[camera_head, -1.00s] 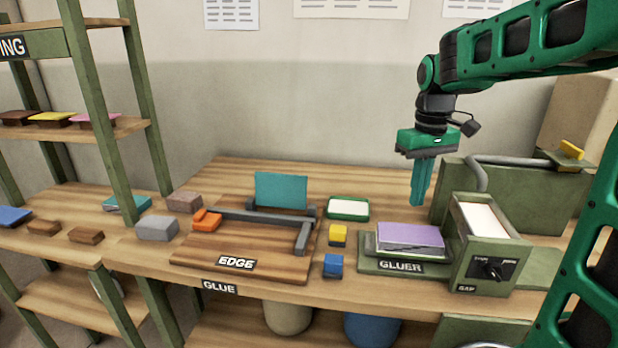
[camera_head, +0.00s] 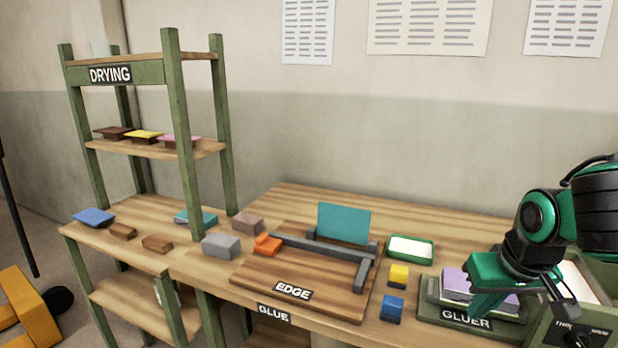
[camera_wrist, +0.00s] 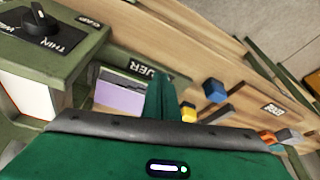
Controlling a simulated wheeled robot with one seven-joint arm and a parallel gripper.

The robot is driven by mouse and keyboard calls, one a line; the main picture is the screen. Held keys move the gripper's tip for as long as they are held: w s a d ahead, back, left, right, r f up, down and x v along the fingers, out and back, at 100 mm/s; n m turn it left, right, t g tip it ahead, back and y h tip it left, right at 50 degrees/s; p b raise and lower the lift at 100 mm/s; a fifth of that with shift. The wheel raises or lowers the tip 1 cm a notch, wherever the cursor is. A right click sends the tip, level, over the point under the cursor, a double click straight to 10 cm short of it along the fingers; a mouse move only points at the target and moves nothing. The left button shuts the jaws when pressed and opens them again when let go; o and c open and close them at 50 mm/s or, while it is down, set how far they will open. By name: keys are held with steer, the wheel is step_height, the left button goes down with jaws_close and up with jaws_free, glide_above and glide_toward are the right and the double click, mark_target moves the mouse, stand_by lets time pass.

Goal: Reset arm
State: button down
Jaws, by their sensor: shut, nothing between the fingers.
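My gripper (camera_head: 487,300) is green and shut, with nothing between its fingers. In the head view it is at the lower right, in front of the gluer (camera_head: 428,305) and partly hiding the purple block (camera_head: 455,284) on it. In the wrist view the closed green fingers (camera_wrist: 161,98) show beside the purple block (camera_wrist: 118,95). I cannot tell whether they touch anything.
The table also holds the EDGE board (camera_head: 262,280) with a teal panel (camera_head: 343,223), a yellow block (camera_head: 399,275), a blue block (camera_head: 392,308) and a green-rimmed tray (camera_head: 431,257). A drying rack (camera_head: 183,130) stands at left. The table's back is clear.

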steer(key=s+d+m, duration=0.1)
steer(key=s+d, duration=0.1)
steer(key=s+d+g, duration=0.1)
steer(key=s+d, duration=0.1)
steer(key=s+d+f+m+g, duration=0.1)
steer(key=s+d, duration=0.1)
steer(key=s, duration=0.1)
steer(key=shift+d+m, duration=0.1)
steer(key=shift+m, duration=0.2)
steer(key=s+d+m+g, duration=0.2)
steer(key=s+d+m, duration=0.1)
steer(key=s, duration=0.5)
steer(key=shift+s+f, duration=0.2)
steer(key=shift+f, duration=0.05)
steer(key=shift+w+f, duration=0.25)
steer(key=shift+w, duration=0.4)
steer(key=shift+s, duration=0.1)
